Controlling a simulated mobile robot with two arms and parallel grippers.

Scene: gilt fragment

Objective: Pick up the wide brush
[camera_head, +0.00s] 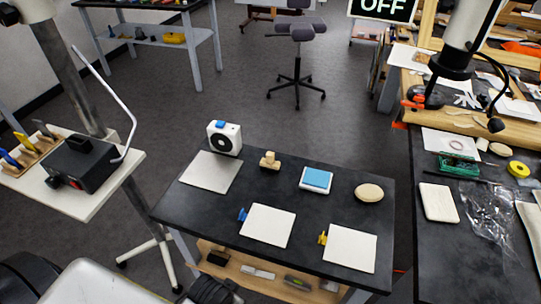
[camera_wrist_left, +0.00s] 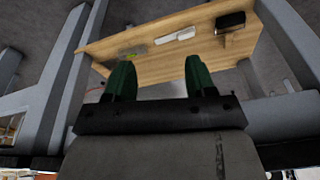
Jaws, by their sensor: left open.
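My left gripper (camera_wrist_left: 158,76) shows in the left wrist view with two dark green fingers apart and nothing between them. It faces the wooden lower shelf (camera_wrist_left: 145,40) of the black table. In the head view, the gripper appears as a dark shape (camera_head: 213,289) at the bottom edge, in front of the shelf. I cannot clearly identify the wide brush. The shelf bears a black item (camera_wrist_left: 230,22), a pale flat item (camera_wrist_left: 175,36) and a small yellow-green item (camera_wrist_left: 134,51). A wooden block with a knob (camera_head: 269,161) stands on the tabletop. My right gripper is not in view.
The black tabletop (camera_head: 213,204) lies just above the shelf and carries white sheets (camera_head: 267,225), a white box (camera_head: 225,138), a blue-topped pad (camera_head: 317,179) and an oval piece (camera_head: 368,192). Table legs flank the shelf. A cluttered bench (camera_head: 455,230) stands right.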

